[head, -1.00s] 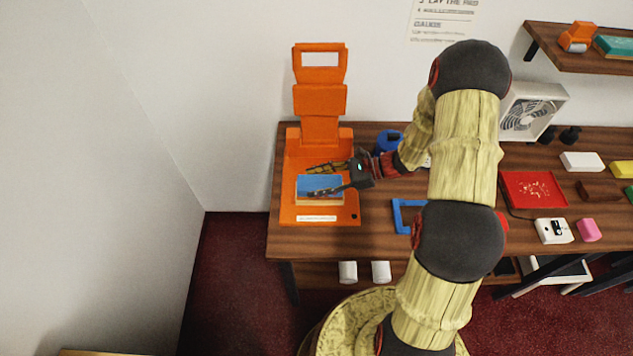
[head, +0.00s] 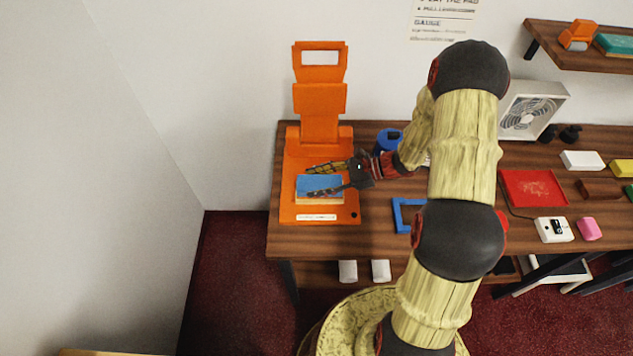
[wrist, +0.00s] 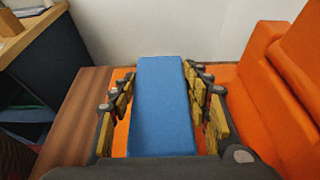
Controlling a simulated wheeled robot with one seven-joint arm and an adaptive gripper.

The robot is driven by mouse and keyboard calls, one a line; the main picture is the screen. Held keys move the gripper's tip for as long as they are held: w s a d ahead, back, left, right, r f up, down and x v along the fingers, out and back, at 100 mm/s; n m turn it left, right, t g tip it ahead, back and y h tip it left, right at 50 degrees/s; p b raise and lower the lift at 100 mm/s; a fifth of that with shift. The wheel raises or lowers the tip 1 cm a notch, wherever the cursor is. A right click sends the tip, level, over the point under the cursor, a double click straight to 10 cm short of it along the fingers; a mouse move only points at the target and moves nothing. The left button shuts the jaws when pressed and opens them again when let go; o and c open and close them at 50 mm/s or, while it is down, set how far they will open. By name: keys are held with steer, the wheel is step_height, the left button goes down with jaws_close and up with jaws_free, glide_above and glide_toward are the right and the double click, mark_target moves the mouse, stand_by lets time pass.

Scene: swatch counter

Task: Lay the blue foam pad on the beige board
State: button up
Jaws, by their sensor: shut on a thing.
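The blue foam pad (head: 318,183) is on or just above the beige board (head: 320,201), whose pale front edge shows below it; I cannot tell whether they touch. Both are over the orange fixture's base (head: 290,208). My gripper (head: 322,180) reaches in from the right and is shut on the pad, one finger along each long side. In the wrist view the pad (wrist: 162,105) lies lengthwise between the fingers. The board is hidden there.
The orange fixture's tall hinged back (head: 320,98) rises behind the pad. A blue cup (head: 388,140) and a blue frame (head: 401,214) are near my arm. A red tray (head: 533,188) lies further right. Bare wood shows left of the fixture.

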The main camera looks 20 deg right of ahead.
steer(key=shift+f, duration=0.3)
steer(key=o, duration=1)
steer(key=v, duration=1.2)
steer(key=shift+r, duration=0.1)
